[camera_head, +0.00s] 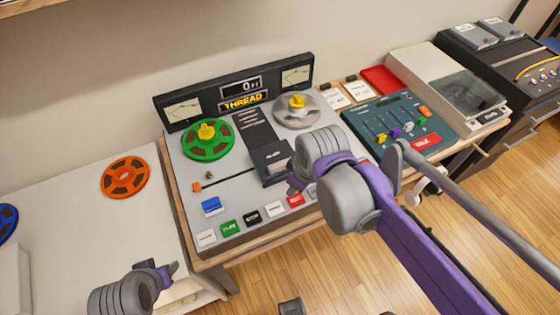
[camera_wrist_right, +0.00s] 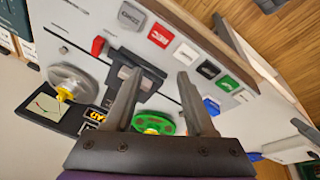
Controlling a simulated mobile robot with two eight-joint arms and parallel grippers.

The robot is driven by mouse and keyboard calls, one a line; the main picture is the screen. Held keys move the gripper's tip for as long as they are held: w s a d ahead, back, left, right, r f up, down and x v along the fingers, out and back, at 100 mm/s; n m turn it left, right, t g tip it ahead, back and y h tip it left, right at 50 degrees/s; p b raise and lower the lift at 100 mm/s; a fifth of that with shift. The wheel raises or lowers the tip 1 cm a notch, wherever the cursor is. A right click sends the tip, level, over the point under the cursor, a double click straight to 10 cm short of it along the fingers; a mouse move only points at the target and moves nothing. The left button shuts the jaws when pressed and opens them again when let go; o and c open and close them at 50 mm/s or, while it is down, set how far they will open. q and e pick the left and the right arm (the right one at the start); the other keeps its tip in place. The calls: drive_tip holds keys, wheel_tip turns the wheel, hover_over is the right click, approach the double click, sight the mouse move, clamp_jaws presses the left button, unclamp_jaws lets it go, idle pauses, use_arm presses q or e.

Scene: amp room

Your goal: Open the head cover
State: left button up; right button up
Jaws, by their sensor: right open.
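The tape machine (camera_head: 245,215) sits on a wooden-edged table. Its dark head cover (camera_head: 268,172) lies between and below the two reels, with a lighter grey block on top; it looks down. The cover also shows in the right wrist view (camera_wrist_right: 150,68), partly behind one finger. My right gripper (camera_wrist_right: 160,72) is open and empty over the deck, one finger overlapping the cover in the picture; contact cannot be told. In the head view my right wrist hides its fingers. My left gripper (camera_head: 172,268) is low at the left, by the table's front; its jaws are unclear.
A green reel (camera_head: 207,139) and a grey reel (camera_head: 297,111) stand behind the cover, before the meter panel (camera_head: 240,92). Several coloured buttons (camera_head: 230,229) line the front. A mixer (camera_head: 400,122) is at right; an orange reel (camera_head: 125,177) lies left.

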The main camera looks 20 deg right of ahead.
sight(281, 163)
drive_tip(key=w+r+n+g+b, duration=0.3)
drive_tip(key=w+n+g, duration=0.1)
drive_tip(key=w+n, duration=0.85)
drive_tip(key=f, duration=1.1)
drive_tip(key=shift+w+d+b, duration=0.1)
drive_tip(key=shift+d+b, duration=0.15)
drive_tip(key=shift+b, duration=0.15)
drive_tip(key=shift+c, duration=0.2)
clamp_jaws()
